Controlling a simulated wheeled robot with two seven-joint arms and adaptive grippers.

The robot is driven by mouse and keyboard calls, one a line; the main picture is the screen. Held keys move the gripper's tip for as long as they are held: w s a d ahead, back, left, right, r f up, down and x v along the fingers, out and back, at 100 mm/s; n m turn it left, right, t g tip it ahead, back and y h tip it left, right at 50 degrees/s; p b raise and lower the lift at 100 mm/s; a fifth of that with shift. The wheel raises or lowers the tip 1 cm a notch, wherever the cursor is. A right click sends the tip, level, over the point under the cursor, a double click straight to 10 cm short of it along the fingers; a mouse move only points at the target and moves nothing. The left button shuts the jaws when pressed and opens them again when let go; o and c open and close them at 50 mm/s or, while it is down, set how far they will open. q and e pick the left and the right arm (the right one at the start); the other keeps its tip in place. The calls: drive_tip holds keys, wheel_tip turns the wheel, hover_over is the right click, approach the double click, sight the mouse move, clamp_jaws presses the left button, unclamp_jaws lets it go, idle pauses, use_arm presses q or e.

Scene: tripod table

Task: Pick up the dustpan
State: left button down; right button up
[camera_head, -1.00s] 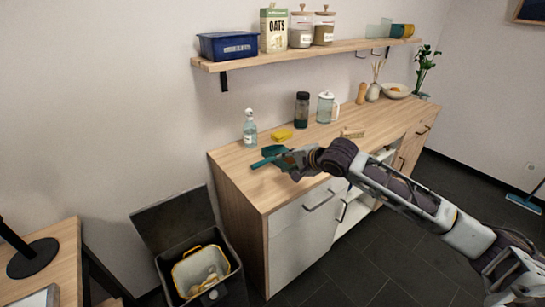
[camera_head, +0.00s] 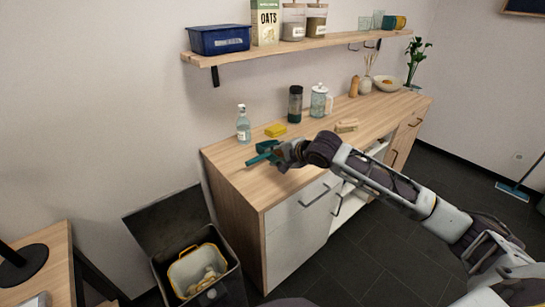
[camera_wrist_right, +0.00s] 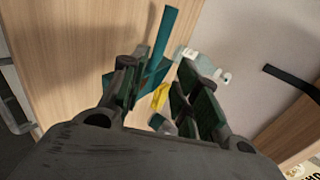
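The teal dustpan (camera_head: 262,156) is at the front left of the wooden counter, partly hidden by my right gripper (camera_head: 280,156). In the right wrist view, the dustpan (camera_wrist_right: 165,40) shows as a long teal bar close to the left finger. Whether they touch is unclear. My right gripper (camera_wrist_right: 160,88) has its fingers apart, with the yellow sponge and a clear bottle seen through the gap. My left gripper is not in view.
A shelf (camera_head: 235,58) hangs above. An open bin (camera_head: 235,285) stands on the floor at the left.

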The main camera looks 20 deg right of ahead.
sight(262, 156)
drive_tip(key=x, duration=0.5)
drive_tip(key=shift+w+a+f, duration=0.1)
drive_tip(key=shift+w+f, duration=0.05)
drive_tip(key=shift+w, duration=0.05)
drive_tip(key=shift+w+a+f, duration=0.15)
drive_tip(key=shift+w+f, duration=0.15)
drive_tip(key=shift+w, duration=0.1)
use_arm(q)
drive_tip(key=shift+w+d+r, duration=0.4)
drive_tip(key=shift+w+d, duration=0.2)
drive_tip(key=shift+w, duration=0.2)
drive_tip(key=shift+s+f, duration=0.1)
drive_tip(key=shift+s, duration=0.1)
drive_tip(key=shift+b, duration=0.3)
